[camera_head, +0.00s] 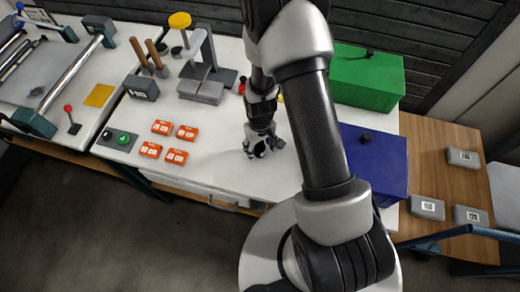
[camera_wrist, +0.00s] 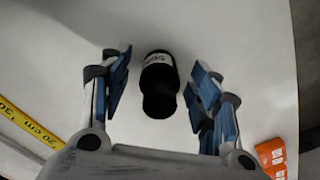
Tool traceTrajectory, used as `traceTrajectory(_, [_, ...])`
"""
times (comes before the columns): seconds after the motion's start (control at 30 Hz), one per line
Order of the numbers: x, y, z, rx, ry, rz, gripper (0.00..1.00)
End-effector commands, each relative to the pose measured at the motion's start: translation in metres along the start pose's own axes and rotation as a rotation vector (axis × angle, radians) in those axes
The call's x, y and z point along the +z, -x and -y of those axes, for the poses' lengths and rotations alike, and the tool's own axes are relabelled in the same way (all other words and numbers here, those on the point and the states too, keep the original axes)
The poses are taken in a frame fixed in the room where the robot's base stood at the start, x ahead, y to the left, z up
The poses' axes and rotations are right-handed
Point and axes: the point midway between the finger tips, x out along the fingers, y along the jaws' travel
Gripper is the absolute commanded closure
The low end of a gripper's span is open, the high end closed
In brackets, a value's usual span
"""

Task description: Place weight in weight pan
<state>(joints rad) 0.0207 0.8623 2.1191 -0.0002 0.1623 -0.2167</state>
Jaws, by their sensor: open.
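A black weight (camera_wrist: 160,82) with a white label stands on the white table in the wrist view, between the two spread fingers of my gripper (camera_wrist: 160,90). The fingers are open and a gap shows on both sides of it. In the head view my gripper (camera_head: 262,150) points down low over the white table; the weight cannot be made out clearly among the dark fingers there. A grey stand (camera_head: 205,75) at the back left has a yellow round disc (camera_head: 180,20) near it; I cannot tell whether that disc is the weight pan.
Several orange packets (camera_head: 161,127) lie left of my gripper. A control box with a green button (camera_head: 123,139) is near the front edge. A green box (camera_head: 370,78) and a blue box (camera_head: 372,150) stand to the right. A yellow tape (camera_wrist: 30,130) lies left in the wrist view.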

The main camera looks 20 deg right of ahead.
Motion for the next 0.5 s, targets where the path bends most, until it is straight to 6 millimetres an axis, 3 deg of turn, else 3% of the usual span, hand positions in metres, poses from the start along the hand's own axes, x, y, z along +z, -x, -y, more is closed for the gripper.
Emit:
traceTrajectory(0.1, [-0.0010,-0.0126,-0.0001,0.000,0.000,-0.002,0.44])
traceTrajectory(0.3, [-0.0012,-0.0116,-0.0002,0.001,0.000,-0.003,0.44])
traceTrajectory(0.5, [-0.0011,-0.0115,-0.0001,0.001,0.000,-0.002,0.57])
